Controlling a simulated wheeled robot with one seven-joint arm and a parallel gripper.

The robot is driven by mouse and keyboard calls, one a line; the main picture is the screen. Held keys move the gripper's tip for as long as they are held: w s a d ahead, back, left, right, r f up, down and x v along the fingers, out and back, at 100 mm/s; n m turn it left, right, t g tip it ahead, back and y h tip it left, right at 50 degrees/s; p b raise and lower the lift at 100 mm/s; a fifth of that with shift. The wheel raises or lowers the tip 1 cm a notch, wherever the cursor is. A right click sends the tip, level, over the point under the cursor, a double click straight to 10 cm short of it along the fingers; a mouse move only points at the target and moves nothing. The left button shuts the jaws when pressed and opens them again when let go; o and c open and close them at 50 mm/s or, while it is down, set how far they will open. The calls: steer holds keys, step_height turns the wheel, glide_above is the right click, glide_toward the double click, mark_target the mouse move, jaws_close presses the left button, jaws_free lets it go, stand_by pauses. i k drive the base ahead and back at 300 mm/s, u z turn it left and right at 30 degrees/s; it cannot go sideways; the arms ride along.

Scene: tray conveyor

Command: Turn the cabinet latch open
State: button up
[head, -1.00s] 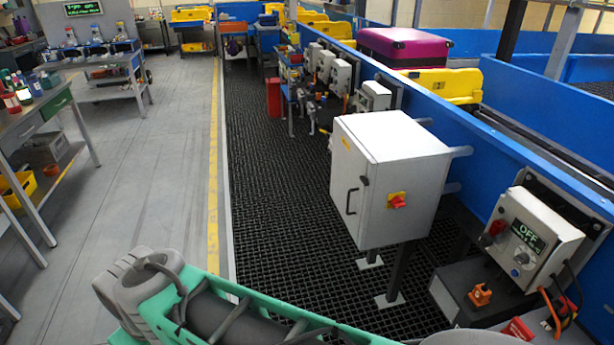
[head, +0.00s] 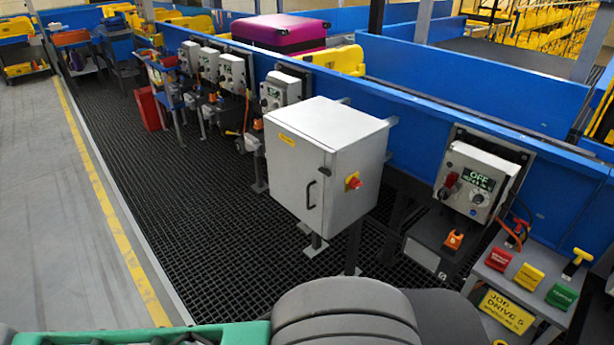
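A grey-white cabinet (head: 297,172) stands on dark posts over the black grating, in the middle of the head view. Its door is shut and has a black bar handle (head: 311,194). A red latch knob on a yellow plate (head: 353,182) sits on the cabinet's right-hand face. The knob is too small to tell its exact angle. My arm shows as grey and green links along the bottom edge, nearer than the cabinet. My gripper is not in the picture, so nothing shows touching the latch.
A control box reading OFF (head: 475,181) is mounted right of the cabinet. A small stand (head: 520,310) with red, yellow and green blocks is at the lower right. A blue conveyor wall (head: 418,150) runs behind. Open grating (head: 150,190) lies to the left.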

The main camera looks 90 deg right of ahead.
mark_target(325, 171)
steer(key=z, duration=0.55)
steer(key=i, duration=0.75)
steer(key=z, duration=0.9)
steer(key=i, duration=0.25)
steer(key=z, duration=0.4)
